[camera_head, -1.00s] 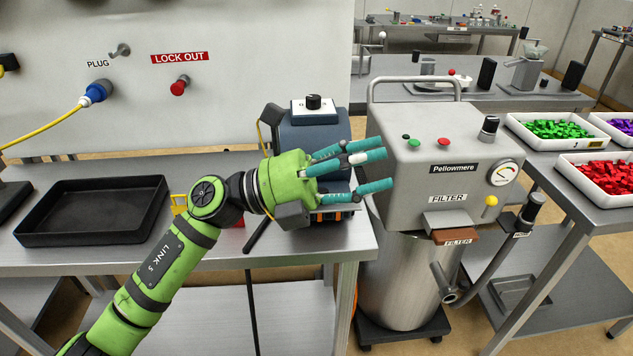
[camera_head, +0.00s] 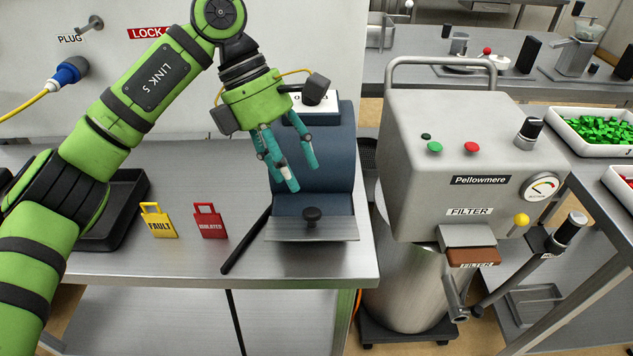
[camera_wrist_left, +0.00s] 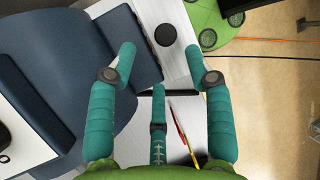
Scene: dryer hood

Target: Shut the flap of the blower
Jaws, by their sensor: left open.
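The blower is a dark blue, rounded housing (camera_head: 325,150) on the bench, right of the middle in the head view. Its flap is a grey plate (camera_head: 335,230) with a black knob (camera_head: 312,215), jutting out at the front low edge. My left gripper (camera_head: 298,172) is open and empty, with its teal fingers pointing down over the housing's left side, above and behind the knob. In the left wrist view the fingers (camera_wrist_left: 165,65) are spread. The blue housing (camera_wrist_left: 60,60) lies to their left, and the knob (camera_wrist_left: 165,35) shows between the fingertips, apart from them. My right gripper is not in view.
A yellow FAULT tag (camera_head: 158,222) and a red tag (camera_head: 209,222) stand on the bench left of the blower. A black bar (camera_head: 246,242) lies beside the flap. The grey Pellowmere machine (camera_head: 450,150) stands to the right. A black tray (camera_head: 125,205) is partly behind my arm.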

